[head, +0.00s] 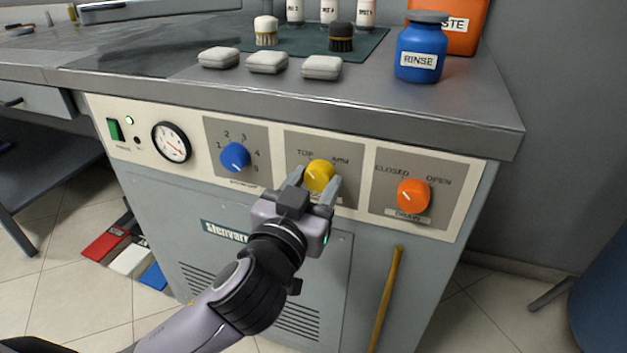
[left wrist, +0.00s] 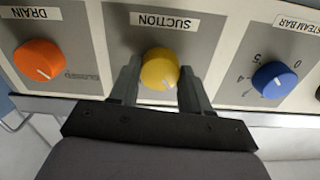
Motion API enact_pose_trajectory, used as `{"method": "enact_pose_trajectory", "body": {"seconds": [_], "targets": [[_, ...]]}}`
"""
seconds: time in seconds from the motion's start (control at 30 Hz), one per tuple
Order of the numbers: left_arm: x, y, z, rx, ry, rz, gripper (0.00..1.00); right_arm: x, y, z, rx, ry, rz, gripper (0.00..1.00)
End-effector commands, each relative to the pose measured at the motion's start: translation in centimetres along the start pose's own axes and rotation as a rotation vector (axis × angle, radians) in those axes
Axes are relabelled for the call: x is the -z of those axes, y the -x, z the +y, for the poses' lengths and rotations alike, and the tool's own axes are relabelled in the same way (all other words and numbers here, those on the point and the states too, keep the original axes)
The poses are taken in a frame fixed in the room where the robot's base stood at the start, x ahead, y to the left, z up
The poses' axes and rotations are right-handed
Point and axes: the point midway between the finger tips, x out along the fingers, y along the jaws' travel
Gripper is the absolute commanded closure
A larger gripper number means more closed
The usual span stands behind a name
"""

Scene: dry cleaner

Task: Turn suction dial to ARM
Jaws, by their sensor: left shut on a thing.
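The yellow suction dial (head: 320,175) is in the middle of the front panel, with TOP lettered at its upper left and the partly blurred ARM label at its upper right. Its white mark points to the upper left, on the TOP side. My left gripper (head: 317,179) is shut on the dial, one finger on each side. In the left wrist view, which shows the panel upside down, the dial (left wrist: 159,66) sits between the fingers (left wrist: 158,76) under the SUCTION label (left wrist: 169,22). My right gripper is not in view.
A blue numbered dial (head: 235,157) is to the left and an orange drain dial (head: 413,195) to the right. A gauge (head: 171,142) and green switch (head: 115,130) are further left. The worktop edge overhangs the panel. A yellow rod (head: 386,300) stands below.

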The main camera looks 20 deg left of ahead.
Motion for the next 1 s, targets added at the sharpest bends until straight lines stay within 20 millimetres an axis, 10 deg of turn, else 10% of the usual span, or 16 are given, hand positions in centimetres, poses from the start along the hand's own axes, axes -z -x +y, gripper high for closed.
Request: {"method": "enact_pose_trajectory", "body": {"seconds": [1.0], "targets": [[0.4,0.0,0.0,-0.001,-0.919,-0.003,0.83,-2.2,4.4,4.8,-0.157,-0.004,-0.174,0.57]]}}
